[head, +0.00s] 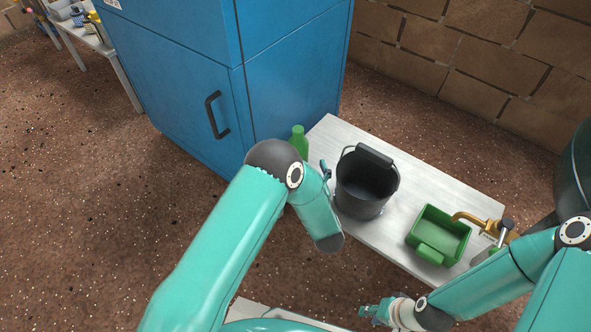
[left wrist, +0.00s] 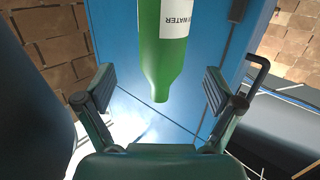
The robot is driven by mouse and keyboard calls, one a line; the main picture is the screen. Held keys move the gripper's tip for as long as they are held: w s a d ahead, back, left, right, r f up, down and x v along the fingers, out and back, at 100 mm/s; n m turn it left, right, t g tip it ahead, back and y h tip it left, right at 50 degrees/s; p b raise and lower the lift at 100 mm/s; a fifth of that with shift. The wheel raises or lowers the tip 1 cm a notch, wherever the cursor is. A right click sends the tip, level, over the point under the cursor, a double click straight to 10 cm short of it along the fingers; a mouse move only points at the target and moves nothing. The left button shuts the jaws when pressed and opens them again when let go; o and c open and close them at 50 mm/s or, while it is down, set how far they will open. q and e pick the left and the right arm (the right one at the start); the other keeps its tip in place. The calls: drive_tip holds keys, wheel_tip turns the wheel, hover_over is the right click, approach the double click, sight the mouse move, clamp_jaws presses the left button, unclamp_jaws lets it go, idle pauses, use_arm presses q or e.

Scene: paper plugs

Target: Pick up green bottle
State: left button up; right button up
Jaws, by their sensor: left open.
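The green bottle (head: 299,141) stands at the far left end of the grey table, close to the blue cabinet; my left arm hides its lower part in the head view. In the left wrist view the green bottle (left wrist: 162,55) has a white label reading "WATER", and its narrow neck points down the picture toward my gripper. My left gripper (left wrist: 161,90) is open, with one finger on each side of the neck in the picture and gaps on both sides. My right gripper (head: 372,311) is low in the head view, off the table's near edge, too small to read.
On the grey table (head: 405,235) stand a black bucket (head: 366,185), right of the bottle, and a green bin (head: 440,238). A yellow-brown clamp-like tool (head: 482,221) lies at the right end. The blue cabinet (head: 190,90) stands close behind the bottle; a brick wall (head: 470,55) is beyond.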

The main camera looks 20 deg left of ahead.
use_arm(q)
drive_tip(key=w+a+r+y+b, duration=0.1)
drive_tip(key=w+a+b, duration=0.2)
drive_tip(key=w, duration=0.3)
drive_tip(key=shift+a+n+y+b, duration=0.3)
drive_tip(key=shift+a+b, duration=0.1)
drive_tip(key=shift+b, duration=0.05)
drive_tip(key=shift+r, duration=0.1)
drive_tip(key=c, duration=1.1)
use_arm(e)
wheel_tip(320, 180, down, 5)
drive_tip(key=shift+r, duration=0.1)
